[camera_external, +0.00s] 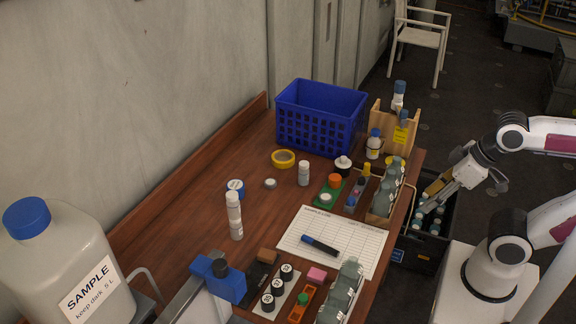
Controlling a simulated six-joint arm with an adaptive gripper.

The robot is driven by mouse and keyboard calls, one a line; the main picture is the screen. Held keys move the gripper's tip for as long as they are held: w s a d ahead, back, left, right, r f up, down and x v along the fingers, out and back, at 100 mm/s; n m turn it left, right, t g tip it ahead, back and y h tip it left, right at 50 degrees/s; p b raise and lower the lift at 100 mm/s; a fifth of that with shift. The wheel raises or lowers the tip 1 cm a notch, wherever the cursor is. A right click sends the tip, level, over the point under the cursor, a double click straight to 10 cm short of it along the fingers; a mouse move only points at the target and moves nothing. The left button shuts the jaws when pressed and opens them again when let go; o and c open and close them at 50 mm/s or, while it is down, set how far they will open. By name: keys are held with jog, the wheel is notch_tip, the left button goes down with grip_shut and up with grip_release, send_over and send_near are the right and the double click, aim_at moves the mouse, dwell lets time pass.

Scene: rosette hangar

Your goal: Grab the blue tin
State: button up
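My gripper (436,190) is far to the right, past the table's right edge, pointing down and left over a dark crate with bottles. A tan strip shows beside its fingers; I cannot tell whether it is held or whether the fingers are open.
A blue basket (320,117) stands at the back. A yellow tape roll (283,158), a small white jar (303,173) and a white cylinder (234,215) are near the tin. Racks of bottles line the right edge. A paper sheet (345,233) with a marker lies mid-table. The dark crate (410,257) sits right of the table.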

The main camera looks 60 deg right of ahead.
jog(key=o, duration=0.7)
jog(key=n+t, duration=0.1)
jog(key=t, duration=0.5)
send_over(243, 188)
jog(key=s+a, duration=0.1)
jog(key=s, duration=1.1)
notch_tip(243, 188, down, 9)
jog(key=shift+t, duration=0.8)
jog(key=w+f, duration=0.2)
jog(key=f, duration=0.1)
jog(key=w+f, duration=0.2)
jog(key=f, duration=0.2)
jog(key=w+f, duration=0.3)
jog(key=shift+w+d+f, duration=0.1)
jog(key=shift+d+f, duration=0.15)
jog(key=shift+d, duration=0.1)
jog(key=shift+w+f, duration=0.35)
jog(key=shift+f, duration=0.35)
